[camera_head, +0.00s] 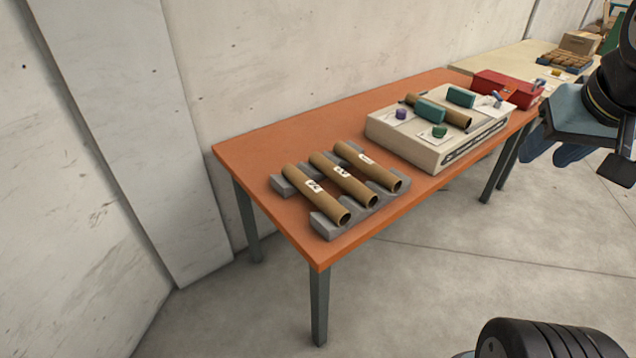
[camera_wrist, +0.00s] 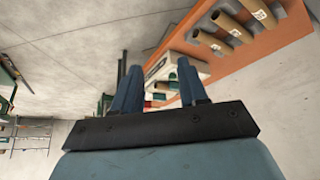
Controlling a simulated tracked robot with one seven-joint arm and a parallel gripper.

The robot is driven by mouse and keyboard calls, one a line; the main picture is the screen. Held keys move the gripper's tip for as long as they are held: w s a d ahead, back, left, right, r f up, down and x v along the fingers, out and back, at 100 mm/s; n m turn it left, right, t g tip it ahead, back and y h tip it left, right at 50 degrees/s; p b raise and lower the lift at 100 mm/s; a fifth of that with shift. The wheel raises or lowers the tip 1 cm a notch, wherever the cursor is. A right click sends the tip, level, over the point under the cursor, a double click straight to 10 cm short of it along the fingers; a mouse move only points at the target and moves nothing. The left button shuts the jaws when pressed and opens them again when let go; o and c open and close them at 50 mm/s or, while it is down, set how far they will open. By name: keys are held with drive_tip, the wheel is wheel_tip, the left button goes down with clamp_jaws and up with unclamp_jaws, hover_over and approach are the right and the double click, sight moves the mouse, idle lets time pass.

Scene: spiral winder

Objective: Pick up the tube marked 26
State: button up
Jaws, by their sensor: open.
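Three brown cardboard tubes lie side by side, apart, on a grey notched rack (camera_head: 326,227) on the orange table. The left tube (camera_head: 329,203), middle tube (camera_head: 355,187) and right tube (camera_head: 384,176) each bear a white label. The label marks are too small to read surely, so I cannot tell which is 26. The tubes also show at the top of the wrist view, for instance the one at the right edge of the row (camera_wrist: 257,12). My gripper (camera_wrist: 160,72) is open and empty, away from the tubes; its blue fingers (camera_head: 563,152) show at the right of the head view.
A cream machine (camera_head: 405,145) with another brown tube (camera_head: 457,118) and green blocks (camera_head: 431,111) stands on the orange table (camera_head: 270,145). A red box (camera_head: 505,88) is behind it. A pale table (camera_head: 520,60) stands farther back. A wall runs behind; the floor in front is clear.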

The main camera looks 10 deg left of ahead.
drive_tip(key=shift+o, duration=1.1)
drive_tip(key=shift+w, duration=0.15)
drive_tip(key=o, duration=0.6)
drive_tip(key=w+a+f+n+t, duration=0.1)
drive_tip(key=w+f, duration=0.1)
drive_tip(key=w, duration=0.4)
drive_tip(key=w+a+f+n, duration=0.1)
drive_tip(key=w+f, duration=0.2)
drive_tip(key=w, duration=0.4)
drive_tip(key=shift+n+t+h, duration=0.3)
drive_tip(key=shift+t, duration=0.1)
drive_tip(key=w+a+f+n+t+y, duration=0.1)
drive_tip(key=w+a+f+n+y, duration=0.15)
drive_tip(key=w+a+f, duration=0.4)
drive_tip(key=n+g+y, duration=0.2)
drive_tip(key=n+y, duration=0.5)
drive_tip(key=y, duration=0.2)
approach(320, 190)
drive_tip(key=r+v, duration=0.1)
drive_tip(key=v, duration=0.2)
drive_tip(key=shift+w+a+f, duration=0.2)
drive_tip(key=shift+a+f, duration=0.2)
drive_tip(key=shift+f, duration=0.05)
drive_tip(key=shift+f+x, duration=0.2)
drive_tip(key=shift+x, duration=6.15)
